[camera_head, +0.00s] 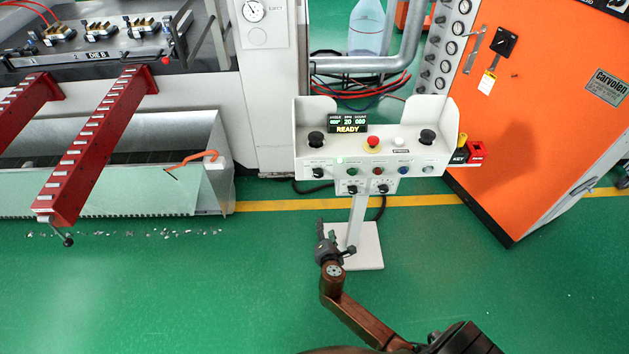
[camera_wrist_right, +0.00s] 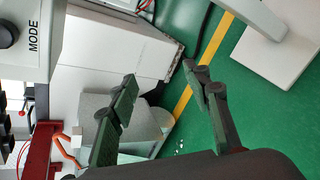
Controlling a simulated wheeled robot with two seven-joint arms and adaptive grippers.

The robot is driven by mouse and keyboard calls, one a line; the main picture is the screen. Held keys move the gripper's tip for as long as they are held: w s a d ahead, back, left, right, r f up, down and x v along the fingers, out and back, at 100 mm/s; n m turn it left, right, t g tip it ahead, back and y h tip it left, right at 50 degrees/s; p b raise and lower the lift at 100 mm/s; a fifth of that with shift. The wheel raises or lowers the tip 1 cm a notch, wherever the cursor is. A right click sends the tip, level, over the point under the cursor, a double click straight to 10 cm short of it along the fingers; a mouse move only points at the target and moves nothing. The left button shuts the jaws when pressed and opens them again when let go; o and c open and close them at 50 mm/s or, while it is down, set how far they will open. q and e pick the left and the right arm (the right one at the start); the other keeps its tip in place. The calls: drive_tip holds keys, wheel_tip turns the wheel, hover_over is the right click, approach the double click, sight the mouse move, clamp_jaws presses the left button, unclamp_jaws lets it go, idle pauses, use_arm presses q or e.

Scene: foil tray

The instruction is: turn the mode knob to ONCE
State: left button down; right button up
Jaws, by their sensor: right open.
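The mode knob (camera_wrist_right: 6,36) is a dark round knob at the left edge of the right wrist view, partly cut off. The word MODE stands beside it on a pale panel. In the head view the white control console (camera_head: 375,150) carries several dark knobs; their labels are too small to read, so I cannot tell which is MODE or where it points. My right gripper (camera_head: 326,240) is open and empty, below the console and in front of its post. Its two fingers (camera_wrist_right: 165,95) stand apart in the wrist view. My left gripper is not in view.
The console's post stands on a white base plate (camera_head: 365,258). Red, white and dark buttons sit on its sloped top beside a display reading READY (camera_head: 347,128). An orange cabinet (camera_head: 550,130) stands right, a machine with red rails (camera_head: 110,140) left. Green floor in front is clear.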

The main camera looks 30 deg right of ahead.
sight(318, 175)
drive_tip(key=w+a+r+n+t+h+b, duration=0.1)
drive_tip(key=w+r+n+t+h+b, duration=0.2)
drive_tip(key=r, duration=1.5)
drive_tip(key=shift+m+t, duration=0.3)
drive_tip(key=x, duration=0.7)
drive_tip(key=shift+w+r, duration=0.2)
drive_tip(key=shift+w, duration=0.05)
drive_tip(key=shift+w+d, duration=0.25)
drive_tip(key=shift+w, duration=0.2)
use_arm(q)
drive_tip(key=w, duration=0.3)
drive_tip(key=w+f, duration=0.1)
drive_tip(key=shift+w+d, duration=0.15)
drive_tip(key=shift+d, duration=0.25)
use_arm(e)
drive_tip(key=shift+r, duration=0.1)
drive_tip(key=shift+c, duration=0.7)
drive_tip(key=c, duration=1)
